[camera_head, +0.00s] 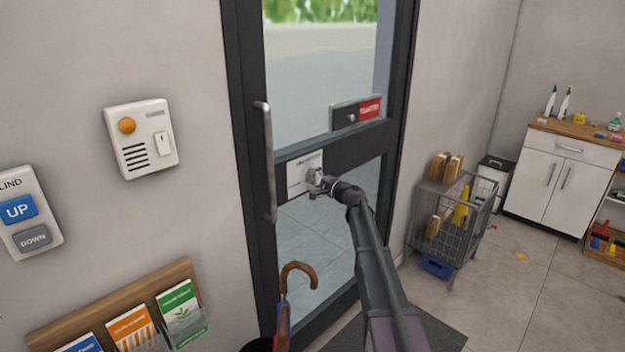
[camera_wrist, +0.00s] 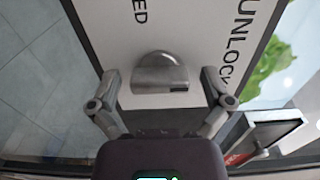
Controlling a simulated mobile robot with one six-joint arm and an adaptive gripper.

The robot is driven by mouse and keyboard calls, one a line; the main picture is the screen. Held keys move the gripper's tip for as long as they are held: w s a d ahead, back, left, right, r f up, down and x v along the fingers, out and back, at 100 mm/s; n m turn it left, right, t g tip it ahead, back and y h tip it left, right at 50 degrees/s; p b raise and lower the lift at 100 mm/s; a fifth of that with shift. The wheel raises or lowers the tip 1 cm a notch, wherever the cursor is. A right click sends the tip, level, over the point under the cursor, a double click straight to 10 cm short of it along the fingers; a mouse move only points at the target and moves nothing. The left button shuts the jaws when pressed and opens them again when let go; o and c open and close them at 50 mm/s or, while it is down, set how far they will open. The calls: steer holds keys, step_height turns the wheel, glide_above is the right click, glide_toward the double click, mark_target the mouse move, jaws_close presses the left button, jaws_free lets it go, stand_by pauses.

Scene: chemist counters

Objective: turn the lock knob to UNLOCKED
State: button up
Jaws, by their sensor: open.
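The lock knob (camera_wrist: 160,74) is a grey metal knob on a white plate in the wrist view. The plate (camera_wrist: 125,40) carries black letters reading "ED" on one side and "UNLOCK" on the other, partly cut off. In the head view the plate (camera_head: 296,180) sits on the glass door's dark middle rail, and the knob there is mostly hidden by my gripper (camera_head: 318,183). In the wrist view my gripper (camera_wrist: 158,92) is open, its fingers on either side of the knob. I cannot tell whether they touch it.
A long vertical door handle (camera_head: 267,160) stands left of the plate. A red-and-black sign box (camera_head: 356,113) is above right. An umbrella with a curved brown handle (camera_head: 300,268) stands below. A wire cart (camera_head: 452,215) is to the right on open floor.

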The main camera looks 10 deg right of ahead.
steer(key=shift+s, duration=0.1)
steer(key=v, duration=1.2)
stand_by(0.4)
steer(key=s+a+f+n+g+h+p, duration=0.1)
steer(key=s+a+f+n+g+p, duration=0.1)
steer(key=s+a+n+g, duration=0.3)
steer(key=s+a+f+g+h+p, duration=0.1)
steer(key=s+a+f, duration=0.15)
steer(key=s, duration=0.45)
steer(key=s+a+f+n+g+p, duration=0.2)
steer(key=s+a+f+n+g, duration=0.1)
steer(key=s, duration=0.2)
steer(key=s+d+n+g+h+p, duration=0.1)
steer(key=s+g+h, duration=0.1)
steer(key=s, duration=0.4)
steer(key=s+d+f+n+g+h+p, duration=0.1)
steer(key=s+h+p, duration=0.1)
steer(key=s, duration=0.4)
steer(key=s+d+n+g+h+p, duration=0.1)
steer(key=s+g+h, duration=0.1)
steer(key=s+h, duration=0.2)
steer(key=s, duration=0.3)
steer(key=shift+d+f+g+h, duration=0.3)
